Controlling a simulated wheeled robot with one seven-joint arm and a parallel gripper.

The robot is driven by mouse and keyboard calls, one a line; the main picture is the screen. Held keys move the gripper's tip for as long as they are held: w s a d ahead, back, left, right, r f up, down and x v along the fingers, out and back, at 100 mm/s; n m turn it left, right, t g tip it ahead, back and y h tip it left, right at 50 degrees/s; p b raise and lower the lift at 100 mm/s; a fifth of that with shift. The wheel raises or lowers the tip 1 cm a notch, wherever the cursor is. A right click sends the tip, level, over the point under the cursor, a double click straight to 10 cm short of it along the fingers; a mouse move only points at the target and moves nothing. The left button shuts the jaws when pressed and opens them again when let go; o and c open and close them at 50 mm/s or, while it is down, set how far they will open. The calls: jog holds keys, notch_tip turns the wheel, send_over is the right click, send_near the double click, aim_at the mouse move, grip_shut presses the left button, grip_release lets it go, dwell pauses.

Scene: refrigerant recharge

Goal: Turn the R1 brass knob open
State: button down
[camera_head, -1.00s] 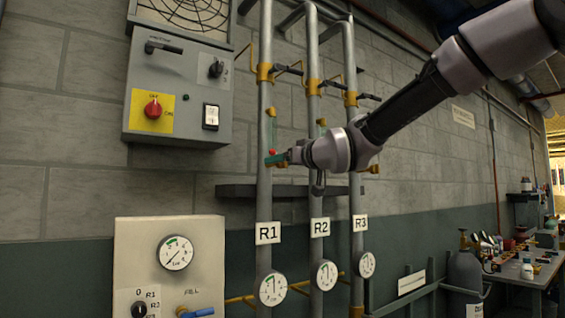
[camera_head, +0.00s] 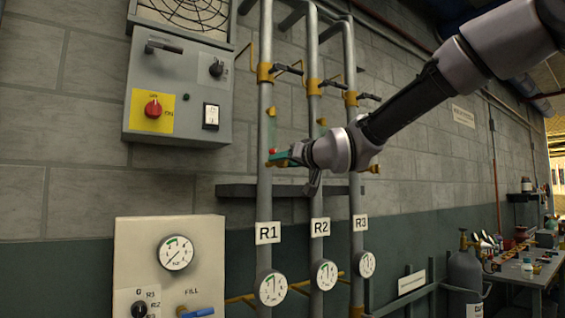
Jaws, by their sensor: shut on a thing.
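The R1 pipe (camera_head: 264,195) is the leftmost of three upright grey pipes, with an R1 label (camera_head: 268,233) low on it. My gripper (camera_head: 277,158) reaches in from the right at the lower end of the R1 sight tube, just below a red ball (camera_head: 272,151). It is shut on what appears to be the R1 brass knob, which the fingers hide almost wholly. A brass fitting (camera_head: 271,112) shows at the top of the sight tube.
The R2 pipe (camera_head: 315,195) and R3 pipe (camera_head: 356,195) stand close behind my wrist. A grey control box (camera_head: 190,85) hangs at the upper left, and a gauge panel (camera_head: 205,240) stands at the lower left. A round R1 gauge (camera_head: 273,288) sits below the label.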

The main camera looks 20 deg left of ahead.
jog(key=m, duration=0.3)
jog(key=shift+d+m, duration=0.1)
jog(key=shift+m, duration=0.3)
jog(key=m, duration=0.3)
jog(key=shift+w+m, duration=0.1)
jog(key=shift+m, duration=0.2)
jog(key=m, duration=0.3)
jog(key=shift+f+m, duration=0.1)
jog(key=shift+m, duration=0.2)
jog(key=shift+f+m, duration=0.1)
jog(key=shift+m, duration=1.8)
jog(key=shift+c, duration=2.3)
grip_release()
